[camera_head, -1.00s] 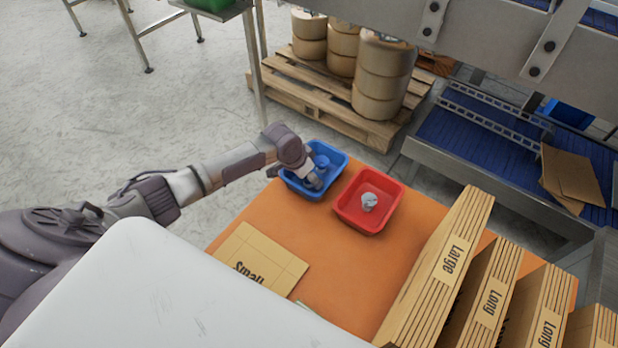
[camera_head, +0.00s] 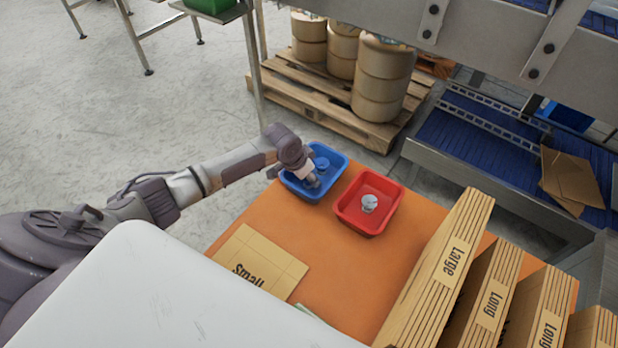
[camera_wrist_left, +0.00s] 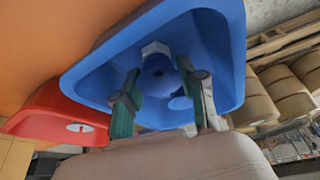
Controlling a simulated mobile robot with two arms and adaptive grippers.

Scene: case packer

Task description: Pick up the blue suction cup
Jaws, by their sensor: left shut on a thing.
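My left gripper (camera_head: 312,182) reaches down into the blue tray (camera_head: 290,189) at the far edge of the orange table. In the left wrist view its two fingers (camera_wrist_left: 160,76) are shut on a blue suction cup (camera_wrist_left: 157,80) with a pale hex fitting. The cup is still within the tray, and I cannot tell whether it touches the floor. A second blue suction cup (camera_head: 321,162) sits in the tray beside the gripper. In the head view the held cup is mostly hidden by the gripper. My right gripper is not in view.
A red tray (camera_head: 345,214) holding a pale grey suction cup (camera_head: 369,203) stands right of the blue tray. A flat "Small" carton (camera_head: 262,262) lies on the orange table (camera_head: 330,270). Upright cartons (camera_head: 452,262) line the right side. A pallet (camera_head: 300,96) stands beyond the table.

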